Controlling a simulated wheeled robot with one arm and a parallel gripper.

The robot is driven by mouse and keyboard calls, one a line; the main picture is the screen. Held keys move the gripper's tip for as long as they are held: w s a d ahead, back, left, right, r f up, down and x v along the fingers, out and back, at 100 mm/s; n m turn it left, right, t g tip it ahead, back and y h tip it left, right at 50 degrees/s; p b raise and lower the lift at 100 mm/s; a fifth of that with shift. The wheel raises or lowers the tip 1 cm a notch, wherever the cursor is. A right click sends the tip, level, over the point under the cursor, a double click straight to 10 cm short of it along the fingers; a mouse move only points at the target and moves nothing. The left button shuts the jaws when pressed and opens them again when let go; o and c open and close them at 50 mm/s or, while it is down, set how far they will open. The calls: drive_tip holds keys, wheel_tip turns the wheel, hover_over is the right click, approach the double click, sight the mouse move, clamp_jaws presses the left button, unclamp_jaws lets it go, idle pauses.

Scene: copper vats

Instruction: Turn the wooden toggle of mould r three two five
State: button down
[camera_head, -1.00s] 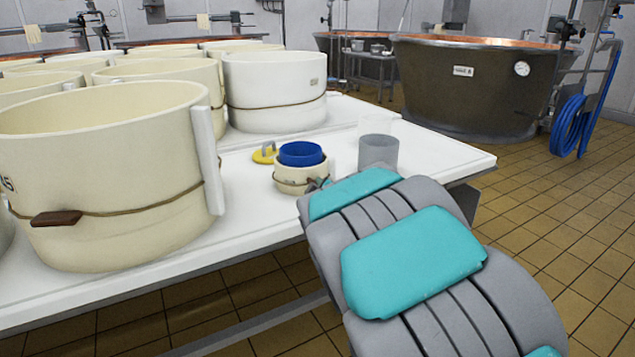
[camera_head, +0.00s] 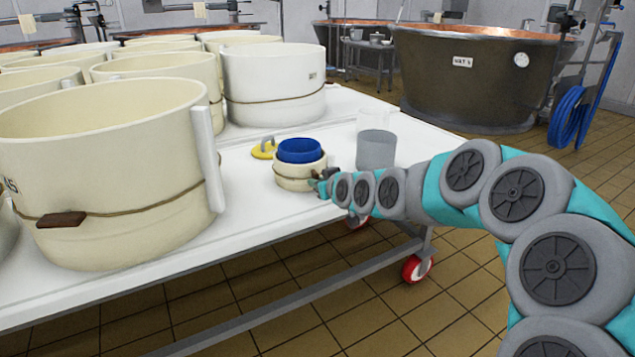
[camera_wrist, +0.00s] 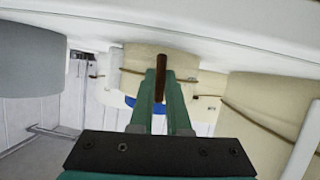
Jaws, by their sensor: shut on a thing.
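A small cream mould (camera_head: 296,183) with a cord around it and a blue liner (camera_head: 299,151) inside stands on the white table. My gripper (camera_head: 318,185) is at its right side. In the wrist view the green fingers of my gripper (camera_wrist: 164,80) are shut on a brown wooden toggle (camera_wrist: 160,64) against the cream mould wall (camera_wrist: 140,60). The toggle stands upright in that picture. I see no readable number on the small mould. A large cream mould (camera_head: 110,130) at the left has its own wooden toggle (camera_head: 62,220) and a partly cut-off marking.
The white table (camera_head: 270,225) bears several more large moulds behind. A yellow item (camera_head: 263,150) with a grey handle lies behind the small mould. A copper vat (camera_head: 480,85) stands beyond the table.

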drive_tip(key=shift+m+g+y, duration=0.3)
drive_tip(key=shift+m, duration=0.1)
idle(0.3)
drive_tip(key=c, duration=0.9)
unclamp_jaws()
drive_tip(key=shift+v, duration=3.9)
